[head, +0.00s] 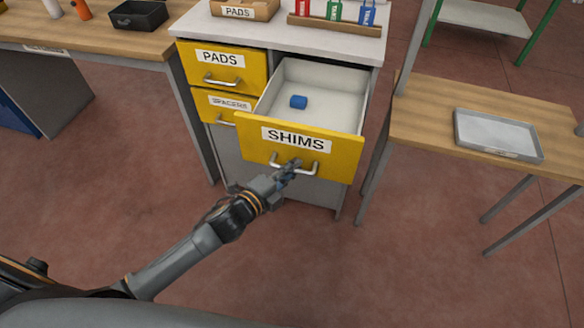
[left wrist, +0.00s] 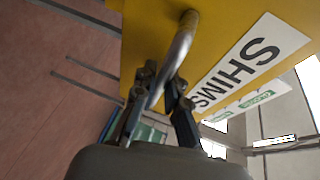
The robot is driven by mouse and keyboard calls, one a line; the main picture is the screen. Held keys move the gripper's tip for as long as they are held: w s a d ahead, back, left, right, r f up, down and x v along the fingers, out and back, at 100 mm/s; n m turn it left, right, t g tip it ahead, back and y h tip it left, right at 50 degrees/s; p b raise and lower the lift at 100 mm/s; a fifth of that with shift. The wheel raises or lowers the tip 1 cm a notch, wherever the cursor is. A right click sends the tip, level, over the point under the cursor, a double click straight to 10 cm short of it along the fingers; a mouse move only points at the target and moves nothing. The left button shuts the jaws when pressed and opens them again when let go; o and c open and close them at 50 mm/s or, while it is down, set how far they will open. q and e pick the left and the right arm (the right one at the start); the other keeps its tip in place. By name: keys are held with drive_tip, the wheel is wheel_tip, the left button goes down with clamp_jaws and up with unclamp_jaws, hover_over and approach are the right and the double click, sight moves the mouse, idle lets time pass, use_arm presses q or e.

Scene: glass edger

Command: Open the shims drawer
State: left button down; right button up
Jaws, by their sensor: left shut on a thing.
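The yellow shims drawer (head: 340,146), with a white SHIMS label, stands pulled out of the cabinet. Its pale inside is visible and holds a small blue block (head: 298,102). My left gripper (head: 292,167) is at the drawer's metal handle (head: 313,169), shut on the bar. In the left wrist view the two fingers (left wrist: 158,95) are on either side of the handle bar (left wrist: 180,48), in front of the yellow drawer front (left wrist: 225,25). My right gripper is not in view.
The yellow PADS drawer (head: 222,69) and the spacers drawer (head: 209,105) are shut on the left. A wooden table (head: 430,125) with a grey tray (head: 497,135) stands at the right. A workbench (head: 80,50) is at the left. The floor in front is clear.

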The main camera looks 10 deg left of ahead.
use_arm(q)
drive_tip(key=c, duration=1.7)
unclamp_jaws()
drive_tip(key=shift+a, duration=0.1)
drive_tip(key=shift+o, duration=0.2)
drive_tip(key=v, duration=1.2)
drive_tip(key=s+a+f+n+g+y, duration=0.1)
drive_tip(key=a+f+n+y, duration=0.15)
drive_tip(key=f, duration=0.65)
drive_tip(key=a+f+n+g+y, duration=0.2)
drive_tip(key=a+f+n, duration=0.2)
drive_tip(key=f, duration=0.4)
drive_tip(key=s+a+f+n+g+y, duration=0.1)
drive_tip(key=s+f+n, duration=0.15)
drive_tip(key=f, duration=0.35)
drive_tip(key=s+a+f+n+g, duration=0.1)
drive_tip(key=s+f, duration=0.2)
drive_tip(key=f, duration=0.2)
drive_tip(key=s+a+f+n+g+y, duration=0.1)
drive_tip(key=s+a+f+n+g, duration=0.15)
drive_tip(key=f, duration=0.35)
drive_tip(key=s+d+f+n+g, duration=0.2)
drive_tip(key=s+f, duration=0.5)
drive_tip(key=s, duration=0.5)
drive_tip(key=s+d+f+n+g, duration=0.3)
drive_tip(key=s+f, duration=0.4)
drive_tip(key=s, duration=0.5)
drive_tip(key=shift+s+n+g, duration=0.35)
drive_tip(key=shift+n+g, duration=0.2)
drive_tip(key=shift+n, duration=0.5)
